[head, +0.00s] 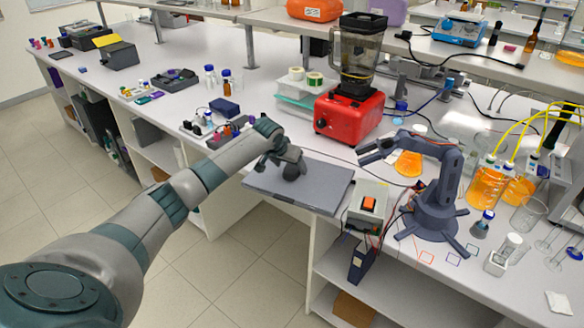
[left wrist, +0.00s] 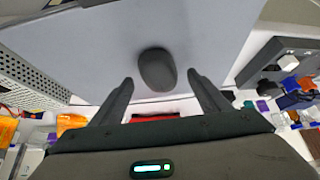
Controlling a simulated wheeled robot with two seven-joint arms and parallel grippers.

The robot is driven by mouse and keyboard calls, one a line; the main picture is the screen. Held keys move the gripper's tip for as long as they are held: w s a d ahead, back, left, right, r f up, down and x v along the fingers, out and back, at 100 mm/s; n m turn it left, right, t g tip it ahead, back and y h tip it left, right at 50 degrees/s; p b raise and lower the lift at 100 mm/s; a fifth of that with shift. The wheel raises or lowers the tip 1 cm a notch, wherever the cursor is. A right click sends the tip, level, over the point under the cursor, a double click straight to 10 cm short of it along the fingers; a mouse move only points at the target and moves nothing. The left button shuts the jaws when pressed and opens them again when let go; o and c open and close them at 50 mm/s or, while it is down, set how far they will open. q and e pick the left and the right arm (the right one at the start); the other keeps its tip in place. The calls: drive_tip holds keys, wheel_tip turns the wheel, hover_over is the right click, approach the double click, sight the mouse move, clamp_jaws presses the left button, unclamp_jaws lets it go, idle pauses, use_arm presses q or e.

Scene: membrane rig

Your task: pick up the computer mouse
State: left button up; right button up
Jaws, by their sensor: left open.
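The computer mouse (left wrist: 157,69) is a dark, rounded shape on a flat grey surface in the left wrist view. In the head view a dark rounded form at the mouse's place (head: 291,171) shows partly behind my left gripper (head: 285,163). My left gripper (left wrist: 160,92) is open, with its two fingertips on either side of the near end of the mouse and a gap on each side. I cannot tell whether the fingers are level with it. The grey surface is a closed laptop or flat pad (head: 325,190) at the bench's front edge. My right gripper is not in view.
A red blender (head: 348,112) stands behind the grey pad. A small dark robot arm (head: 437,195) and a box with an orange switch (head: 369,205) stand to the right. Orange-filled flasks (head: 487,187) are farther right. Small bottles and trays (head: 222,127) lie to the left.

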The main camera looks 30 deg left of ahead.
use_arm(q)
drive_tip(key=shift+w+f, duration=0.35)
drive_tip(key=shift+f, duration=0.2)
drive_tip(key=c, duration=1.1)
